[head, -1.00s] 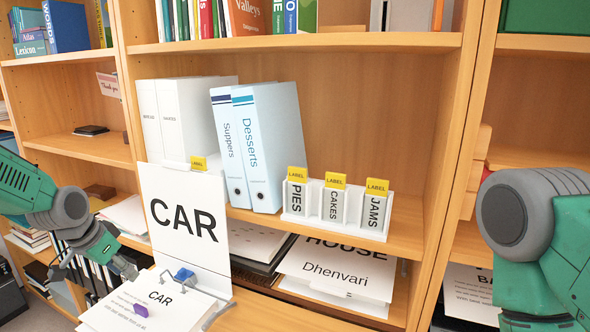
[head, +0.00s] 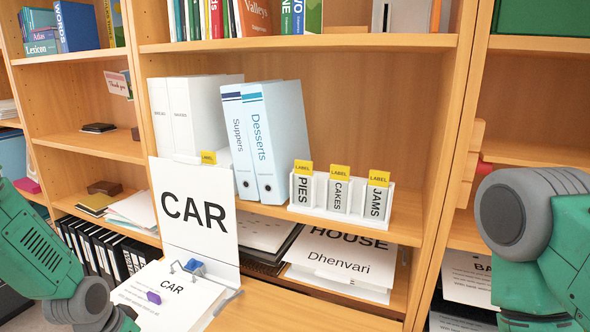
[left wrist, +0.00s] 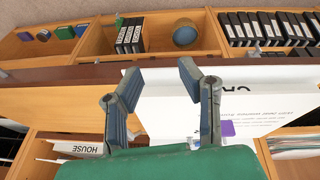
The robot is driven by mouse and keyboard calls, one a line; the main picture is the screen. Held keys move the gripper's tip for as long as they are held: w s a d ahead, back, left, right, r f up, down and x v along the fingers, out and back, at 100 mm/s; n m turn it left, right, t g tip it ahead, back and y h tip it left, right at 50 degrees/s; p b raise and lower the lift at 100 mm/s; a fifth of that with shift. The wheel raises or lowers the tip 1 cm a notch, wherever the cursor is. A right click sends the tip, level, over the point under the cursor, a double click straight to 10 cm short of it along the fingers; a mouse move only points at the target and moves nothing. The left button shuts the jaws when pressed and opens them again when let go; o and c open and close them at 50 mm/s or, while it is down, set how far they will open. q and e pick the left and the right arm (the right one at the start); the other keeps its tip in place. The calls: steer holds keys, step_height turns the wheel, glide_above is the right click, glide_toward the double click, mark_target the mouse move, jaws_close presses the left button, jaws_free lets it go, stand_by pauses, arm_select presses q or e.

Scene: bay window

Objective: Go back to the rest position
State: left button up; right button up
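My left arm (head: 50,255) comes in at the lower left of the head view; its gripper is out of that picture. In the left wrist view my left gripper (left wrist: 158,85) has its two fingers spread apart with nothing between them. Behind the fingers lies a white stack of CAR papers (left wrist: 240,105), which also shows in the head view (head: 172,297) with a blue clip and a purple tab (head: 153,297) on it. My right arm (head: 530,240) shows at the right edge of the head view; its gripper is hidden or out of the picture.
A wooden bookcase fills the view. HOUSE papers (head: 345,262) lie below. An upright CAR sheet (head: 195,207) stands left of centre.

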arm_select(q)
steer(key=s+d+f+n+g, duration=0.15)
steer(key=s+f, duration=0.25)
steer(key=s, duration=0.4)
steer(key=s+d+f, duration=0.2)
steer(key=s+f, duration=0.3)
steer(key=s, duration=0.2)
steer(key=s+n+g+y, duration=0.2)
steer(key=s, duration=1.4)
step_height(320, 180, down, 12)
steer(key=w+m+t+b, duration=0.1)
steer(key=w+b, duration=0.2)
steer(key=b, duration=0.8)
steer(key=shift+d+r, duration=0.2)
steer(key=shift+d, duration=0.25)
arm_select(e)
step_height(320, 180, down, 12)
steer(key=shift+d+r, duration=0.25)
steer(key=shift+d, duration=0.1)
arm_select(q)
steer(key=shift+s+a+f, duration=0.1)
steer(key=shift+a, duration=0.1)
arm_select(e)
steer(key=shift+a+r, duration=0.1)
steer(key=shift+a, duration=0.15)
arm_select(q)
steer(key=shift+d, duration=0.1)
arm_select(e)
steer(key=shift+d, duration=0.15)
